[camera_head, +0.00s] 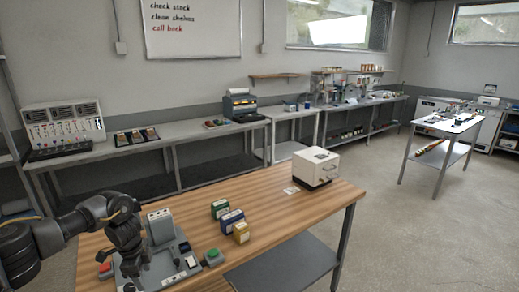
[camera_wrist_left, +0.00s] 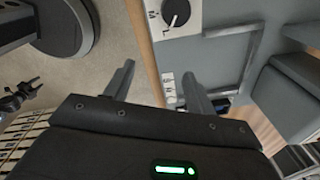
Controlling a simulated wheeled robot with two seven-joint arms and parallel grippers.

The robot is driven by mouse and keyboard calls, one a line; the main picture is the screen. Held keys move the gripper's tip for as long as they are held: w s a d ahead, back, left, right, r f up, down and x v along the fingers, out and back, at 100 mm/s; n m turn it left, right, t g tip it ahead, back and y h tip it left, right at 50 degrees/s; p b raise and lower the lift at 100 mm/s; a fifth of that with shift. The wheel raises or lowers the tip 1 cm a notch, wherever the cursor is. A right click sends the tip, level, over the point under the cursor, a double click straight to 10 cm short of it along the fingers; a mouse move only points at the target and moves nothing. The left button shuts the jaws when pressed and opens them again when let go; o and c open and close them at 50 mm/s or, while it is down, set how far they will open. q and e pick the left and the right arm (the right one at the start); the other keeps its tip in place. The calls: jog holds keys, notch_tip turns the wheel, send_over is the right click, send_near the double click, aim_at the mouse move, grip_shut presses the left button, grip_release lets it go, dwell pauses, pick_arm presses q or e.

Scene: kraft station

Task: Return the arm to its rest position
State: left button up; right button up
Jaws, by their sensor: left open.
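My left arm comes in from the left in the head view. Its dark gripper (camera_head: 132,258) points down over the grey station (camera_head: 165,270) at the near left of the wooden table. In the left wrist view my left gripper (camera_wrist_left: 160,78) has its two fingers apart, with nothing between them. Beyond the fingers are the table edge and the station's panel (camera_wrist_left: 215,50) with a black knob (camera_wrist_left: 176,12). The head view does not show clearly whether the fingers touch the station. A small dark claw shape at the wrist view's left edge may be my right gripper (camera_wrist_left: 24,92); its state is unclear.
A red button (camera_head: 105,267) and a green button (camera_head: 213,257) flank the station. Green, blue and yellow boxes (camera_head: 232,220) stand to its right. A white box (camera_head: 315,166) sits at the far table corner.

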pick_arm(q)
jog(key=s+d+f+m+t+h, duration=0.1)
jog(key=s+d+f+m+h, duration=0.15)
jog(key=d+f, duration=0.65)
jog(key=s+d+f+m+t+h, duration=0.1)
jog(key=s+d+f, duration=0.15)
jog(key=d, duration=1.25)
jog(key=s+d+r+n+t+h, duration=0.25)
jog(key=s+d+n+t, duration=0.2)
jog(key=s+d, duration=0.5)
jog(key=s+a+r+n+g+y, duration=0.1)
jog(key=s+a+n+g+y, duration=0.4)
jog(key=s+a+n, duration=1.15)
jog(key=s+a+f+m+y+b, duration=0.1)
jog(key=s+f+m+b, duration=0.2)
jog(key=f, duration=1.3)
jog(key=s+a+f+m+b, duration=0.15)
jog(key=s+f, duration=0.25)
jog(key=f, duration=1.3)
jog(key=s+a+f+g+b, duration=0.1)
jog(key=s+a+f+b, duration=0.1)
jog(key=s+f, duration=1.3)
jog(key=shift+s+f+b, duration=0.4)
jog(key=shift+f+b, duration=0.45)
jog(key=shift+b, duration=0.05)
